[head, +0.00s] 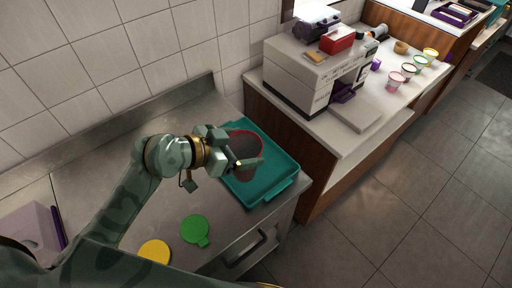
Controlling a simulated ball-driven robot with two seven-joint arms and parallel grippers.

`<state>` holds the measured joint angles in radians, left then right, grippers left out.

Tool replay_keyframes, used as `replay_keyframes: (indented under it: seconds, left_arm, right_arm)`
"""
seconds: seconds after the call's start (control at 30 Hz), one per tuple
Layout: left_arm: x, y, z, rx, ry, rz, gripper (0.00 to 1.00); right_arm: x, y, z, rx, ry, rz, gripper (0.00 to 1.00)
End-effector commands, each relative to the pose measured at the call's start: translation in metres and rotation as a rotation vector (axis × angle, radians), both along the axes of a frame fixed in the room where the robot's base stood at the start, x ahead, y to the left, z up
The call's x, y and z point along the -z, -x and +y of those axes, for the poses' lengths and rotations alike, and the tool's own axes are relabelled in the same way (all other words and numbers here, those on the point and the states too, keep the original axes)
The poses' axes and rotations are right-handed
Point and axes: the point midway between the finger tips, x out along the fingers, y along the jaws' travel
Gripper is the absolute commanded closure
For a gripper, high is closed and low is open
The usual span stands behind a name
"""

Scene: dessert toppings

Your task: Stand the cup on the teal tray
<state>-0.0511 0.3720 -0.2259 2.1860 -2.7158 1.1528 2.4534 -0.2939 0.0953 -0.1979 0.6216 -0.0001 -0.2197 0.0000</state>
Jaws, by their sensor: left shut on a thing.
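The teal tray (280,188) lies on the steel counter near its right end. A dark cup with a red rim (245,145) is over the tray's left part. My left gripper (245,163) reaches in from the left and is shut on the cup, with its fingers at the cup's side. The cup looks about upright; I cannot tell whether its base touches the tray. My right gripper is not in view.
A green lid (195,230) and a yellow lid (154,252) lie on the steel counter (110,165) nearer to me. A white machine (305,80) stands on the counter to the right, with several small cups beyond it. A tiled wall is behind.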

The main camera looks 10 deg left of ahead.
Motion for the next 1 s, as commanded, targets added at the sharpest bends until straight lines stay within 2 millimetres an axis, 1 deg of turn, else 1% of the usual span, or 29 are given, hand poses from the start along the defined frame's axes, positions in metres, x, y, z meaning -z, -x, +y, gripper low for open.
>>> replay_keyframes:
  seconds: [0.13, 0.27, 0.3, 0.4, 0.43, 0.53, 0.67, 0.77, 0.9, 1.0]
  left_arm:
    - [0.02, -0.038, 0.009, -0.002, -0.005, -0.002, 0.51]
    - [0.038, -0.077, 0.017, -0.003, -0.003, 0.001, 0.51]
    - [0.046, -0.086, 0.019, -0.001, -0.003, 0.001, 0.51]
    - [0.07, -0.102, 0.022, -0.001, -0.002, 0.002, 0.51]
    - [0.075, -0.106, 0.023, -0.001, -0.002, 0.002, 0.51]
    - [0.086, -0.117, 0.025, -0.001, -0.002, 0.001, 0.51]
    - [0.092, -0.123, 0.026, 0.0, -0.001, 0.0, 0.51]
    - [0.101, -0.128, 0.027, 0.0, -0.001, 0.001, 0.51]
    - [0.126, -0.127, 0.028, -0.001, -0.002, 0.002, 0.51]
    - [0.128, -0.127, 0.028, 0.0, -0.002, 0.0, 0.51]
  right_arm:
    - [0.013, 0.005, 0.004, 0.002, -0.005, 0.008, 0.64]
    - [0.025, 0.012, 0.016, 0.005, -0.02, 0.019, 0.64]
    - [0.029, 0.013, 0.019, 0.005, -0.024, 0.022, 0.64]
    - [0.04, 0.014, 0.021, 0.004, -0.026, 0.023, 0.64]
    - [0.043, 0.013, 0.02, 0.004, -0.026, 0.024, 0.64]
    - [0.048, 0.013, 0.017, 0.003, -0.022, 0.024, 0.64]
    - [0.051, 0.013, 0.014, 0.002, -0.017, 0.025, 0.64]
    - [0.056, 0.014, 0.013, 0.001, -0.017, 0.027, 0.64]
    - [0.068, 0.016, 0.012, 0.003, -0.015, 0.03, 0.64]
    - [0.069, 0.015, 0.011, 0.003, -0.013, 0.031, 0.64]
